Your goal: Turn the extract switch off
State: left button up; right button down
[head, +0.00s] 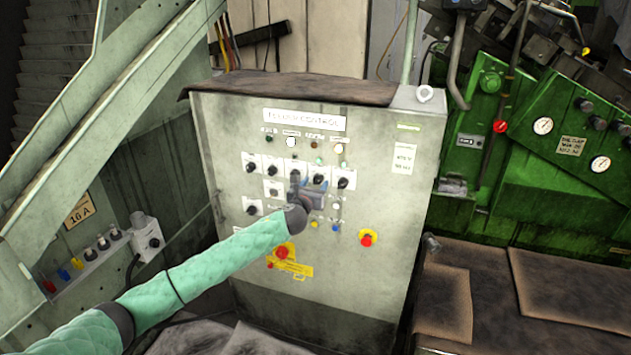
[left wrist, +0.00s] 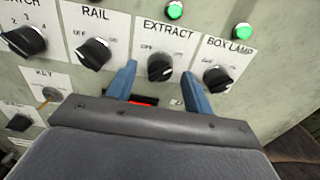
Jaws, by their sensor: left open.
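The extract switch (left wrist: 160,67) is a black rotary knob under the label EXTRACT in the left wrist view, with OFF marked at its upper left. I cannot clearly tell which way its pointer is turned. My left gripper (left wrist: 159,70) is open, its two blue fingers on either side of the knob in the picture. Whether the fingers touch it I cannot tell. In the head view my left gripper (head: 309,188) is at the knob row on the front of the feeder control cabinet (head: 223,130). My right gripper is not in view.
The rail knob (left wrist: 95,53) is left of the extract switch, and the box lamp knob (left wrist: 217,78) is close to the right finger. A key switch (left wrist: 50,94) is lower left. A red emergency button (head: 367,238) is low on the cabinet. Green machinery (head: 545,150) stands at right.

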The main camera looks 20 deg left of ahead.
pick_arm(q)
jog(key=shift+w, duration=0.55)
jog(key=c, duration=1)
